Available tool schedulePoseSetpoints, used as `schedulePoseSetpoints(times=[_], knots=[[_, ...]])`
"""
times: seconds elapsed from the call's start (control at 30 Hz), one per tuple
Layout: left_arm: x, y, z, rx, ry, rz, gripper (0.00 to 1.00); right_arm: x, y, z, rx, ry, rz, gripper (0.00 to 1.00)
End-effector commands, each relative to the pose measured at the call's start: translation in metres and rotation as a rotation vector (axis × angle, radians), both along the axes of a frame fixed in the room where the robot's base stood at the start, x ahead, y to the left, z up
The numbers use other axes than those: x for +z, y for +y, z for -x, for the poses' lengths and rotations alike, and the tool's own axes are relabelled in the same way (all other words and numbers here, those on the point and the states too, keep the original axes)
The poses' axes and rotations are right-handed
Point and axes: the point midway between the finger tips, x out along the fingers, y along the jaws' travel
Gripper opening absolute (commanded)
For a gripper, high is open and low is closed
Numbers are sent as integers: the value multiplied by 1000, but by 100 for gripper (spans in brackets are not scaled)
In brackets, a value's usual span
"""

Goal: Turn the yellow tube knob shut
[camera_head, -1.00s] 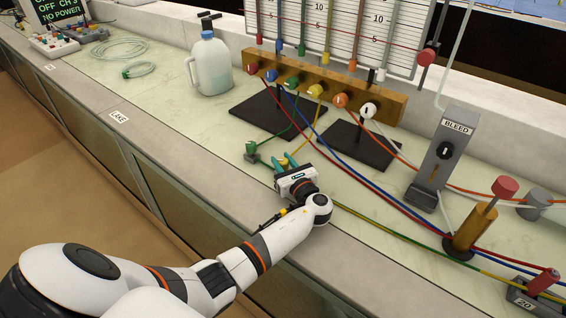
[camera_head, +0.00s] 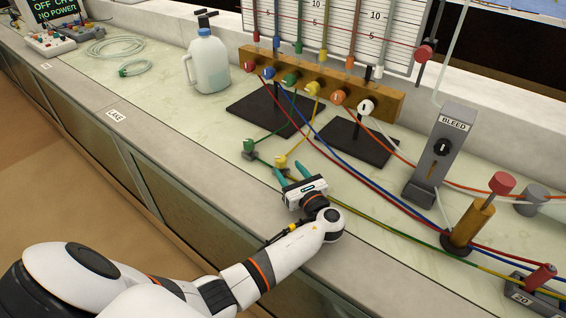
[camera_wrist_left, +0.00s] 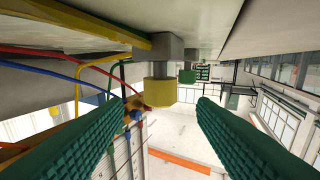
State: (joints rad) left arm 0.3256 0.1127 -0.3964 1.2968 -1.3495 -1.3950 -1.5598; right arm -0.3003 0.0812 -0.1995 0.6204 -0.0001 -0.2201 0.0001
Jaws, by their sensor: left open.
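A yellow knob (camera_head: 281,161) on a small grey block sits on the bench at the end of the yellow tube (camera_head: 298,142). In the left wrist view the yellow knob (camera_wrist_left: 160,92) hangs from its grey block, as that view is upside down. My left gripper (camera_head: 290,171), with green fingers, is open and empty. Its tips are just short of the yellow knob on the near side. In the wrist view the knob shows between and beyond the two fingertips, apart from both. My right gripper is not in view.
A similar green knob (camera_head: 249,145) stands just left of the yellow one. Behind is a wooden manifold (camera_head: 389,103) with several coloured caps, including a yellow one (camera_head: 313,88). Red and blue tubes (camera_head: 352,165) run to the right. A jug (camera_head: 209,66) stands further back.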

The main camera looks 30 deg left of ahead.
Motion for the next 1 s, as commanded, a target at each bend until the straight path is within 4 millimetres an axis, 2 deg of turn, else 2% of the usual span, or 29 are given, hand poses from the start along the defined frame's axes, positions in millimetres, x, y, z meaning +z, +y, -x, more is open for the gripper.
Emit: schedulePoseSetpoints(times=[0.03, 0.13, 0.33, 1.0], knots=[[-1, -11, 6, -3, 0, 4, 52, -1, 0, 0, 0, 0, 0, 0], [-1, -28, 15, -2, 1, 3, 52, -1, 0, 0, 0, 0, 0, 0], [0, -49, 28, 0, 0, 1, 52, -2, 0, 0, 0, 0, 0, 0], [0, -53, 30, 0, 0, 0, 52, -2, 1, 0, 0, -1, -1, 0]])
